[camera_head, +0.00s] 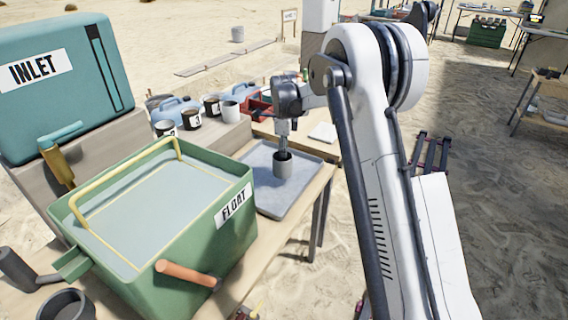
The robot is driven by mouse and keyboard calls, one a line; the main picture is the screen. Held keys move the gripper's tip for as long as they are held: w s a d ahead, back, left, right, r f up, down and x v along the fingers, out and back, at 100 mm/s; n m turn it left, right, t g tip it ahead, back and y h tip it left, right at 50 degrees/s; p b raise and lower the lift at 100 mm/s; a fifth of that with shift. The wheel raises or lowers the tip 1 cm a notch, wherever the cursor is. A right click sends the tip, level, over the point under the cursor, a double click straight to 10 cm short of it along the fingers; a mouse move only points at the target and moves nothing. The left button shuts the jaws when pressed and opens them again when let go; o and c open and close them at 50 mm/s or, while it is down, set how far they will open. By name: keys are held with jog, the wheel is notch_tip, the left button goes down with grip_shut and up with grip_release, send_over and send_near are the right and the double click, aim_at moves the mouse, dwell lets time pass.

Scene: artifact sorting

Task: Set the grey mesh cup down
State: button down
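The grey mesh cup (284,170) is upright over the blue-grey tray (268,201). It is small in the head view, and I cannot tell whether its base touches the tray. My gripper (283,151) points straight down at the cup, with its fingers at the cup's dark opening. The fingers are too small and blurred to tell whether they are closed on the cup's rim or wall.
A green FLOAT tank (140,270) of water with a yellow handle stands left of the tray. Behind are numbered black cups (191,120), a blue lidded container (176,106) and a red box (258,108).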

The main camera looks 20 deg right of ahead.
aim_at(284, 160)
jog(key=shift+d+f+b, duration=0.15)
jog(key=shift+f+b, duration=0.4)
jog(key=shift+f, duration=1.55)
jog(key=shift+f, duration=0.2)
jog(key=c, duration=1.9)
grip_release()
